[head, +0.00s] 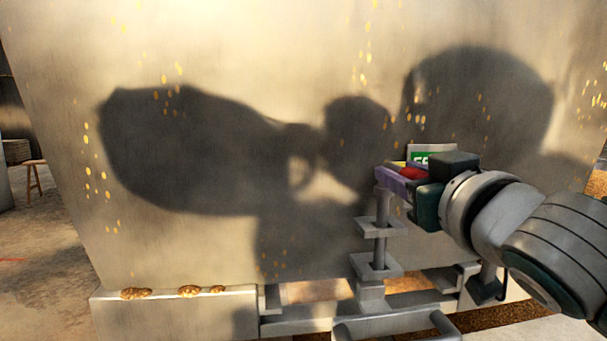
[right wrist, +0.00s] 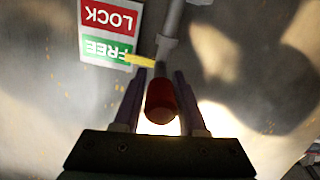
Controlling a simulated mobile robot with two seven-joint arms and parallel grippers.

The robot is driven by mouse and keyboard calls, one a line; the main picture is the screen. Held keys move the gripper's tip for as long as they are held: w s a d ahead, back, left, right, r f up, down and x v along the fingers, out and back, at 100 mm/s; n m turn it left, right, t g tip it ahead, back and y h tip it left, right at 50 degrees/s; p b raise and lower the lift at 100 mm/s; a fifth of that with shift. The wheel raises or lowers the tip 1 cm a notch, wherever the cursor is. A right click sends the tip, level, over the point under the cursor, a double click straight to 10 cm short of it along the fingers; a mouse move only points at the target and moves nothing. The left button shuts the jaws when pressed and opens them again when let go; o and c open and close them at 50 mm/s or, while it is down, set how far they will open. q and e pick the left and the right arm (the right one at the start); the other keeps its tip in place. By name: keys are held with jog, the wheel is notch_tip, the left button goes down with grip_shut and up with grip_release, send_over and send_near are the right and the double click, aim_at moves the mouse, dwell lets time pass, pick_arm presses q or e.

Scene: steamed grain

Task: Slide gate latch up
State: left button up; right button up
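The gate latch is a grey upright rod (head: 381,235) running through brackets low on the big metal wall. Its red handle (right wrist: 161,100) sticks out between the two fingers of my right gripper (right wrist: 160,72), which appear closed in on its sides; it also shows in the head view (head: 410,173). My right gripper (head: 402,182) reaches in from the right at the rod's top. A yellow pointer (right wrist: 138,60) by the handle lies level with the lower edge of the green FREE field on the sign (right wrist: 109,38), which appears upside down in the wrist view. My left gripper is out of view.
The metal wall (head: 220,240) fills most of the head view, with large dark shadows on it. Brackets and rails (head: 345,325) stand below the latch. Brown clumps (head: 189,291) lie on a ledge at lower left. Open floor and a stool (head: 34,178) are at far left.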

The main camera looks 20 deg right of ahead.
jog(key=shift+o, duration=0.7)
jog(key=shift+w, duration=0.1)
jog(key=shift+o, duration=1.2)
jog(key=shift+f, duration=0.15)
